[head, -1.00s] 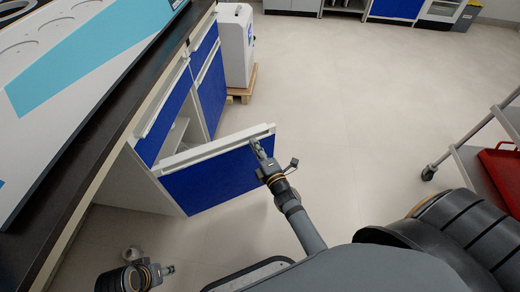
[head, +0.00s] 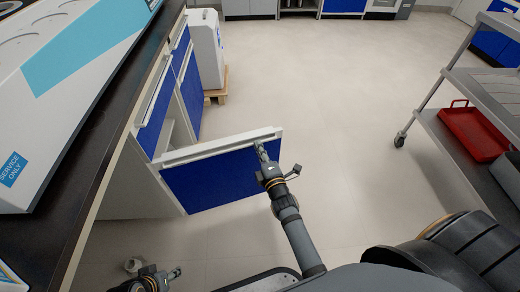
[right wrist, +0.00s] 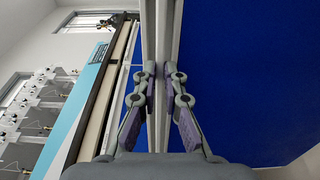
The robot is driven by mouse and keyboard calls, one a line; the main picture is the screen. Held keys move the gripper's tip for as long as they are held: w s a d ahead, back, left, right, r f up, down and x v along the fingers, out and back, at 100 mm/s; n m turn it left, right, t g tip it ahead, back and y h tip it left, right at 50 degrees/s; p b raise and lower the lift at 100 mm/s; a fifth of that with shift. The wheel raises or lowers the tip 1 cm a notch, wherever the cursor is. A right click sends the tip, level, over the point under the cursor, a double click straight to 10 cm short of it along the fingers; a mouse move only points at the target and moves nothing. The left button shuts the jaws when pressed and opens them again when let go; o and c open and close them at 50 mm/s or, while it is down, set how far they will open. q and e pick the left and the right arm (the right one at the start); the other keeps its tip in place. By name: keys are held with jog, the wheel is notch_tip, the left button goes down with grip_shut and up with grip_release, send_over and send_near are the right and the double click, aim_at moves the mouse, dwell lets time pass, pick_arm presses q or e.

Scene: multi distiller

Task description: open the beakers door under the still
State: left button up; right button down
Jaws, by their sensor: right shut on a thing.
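The door (head: 222,181) under the bench is blue with a pale handle strip along its top edge, and it stands swung out from the cabinet. My right gripper (head: 259,149) is at the outer end of that top strip. In the right wrist view its fingers (right wrist: 161,75) are shut on the pale strip (right wrist: 156,30), with the blue door panel (right wrist: 240,75) to the right. My left gripper (head: 176,271) is low at the left, apart from the door and empty; its jaw opening is too small to judge. The cabinet's inside is mostly hidden behind the door.
The dark bench top (head: 107,125) carries a white and light-blue machine (head: 70,85). Closed blue fronts (head: 188,95) continue beyond the open door. A white container (head: 206,50) stands on a wooden pallet. A trolley with a red tray (head: 470,130) is at right. The floor between is clear.

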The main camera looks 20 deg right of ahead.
jog(key=c, duration=1.4)
grip_release()
jog(key=shift+c, duration=0.2)
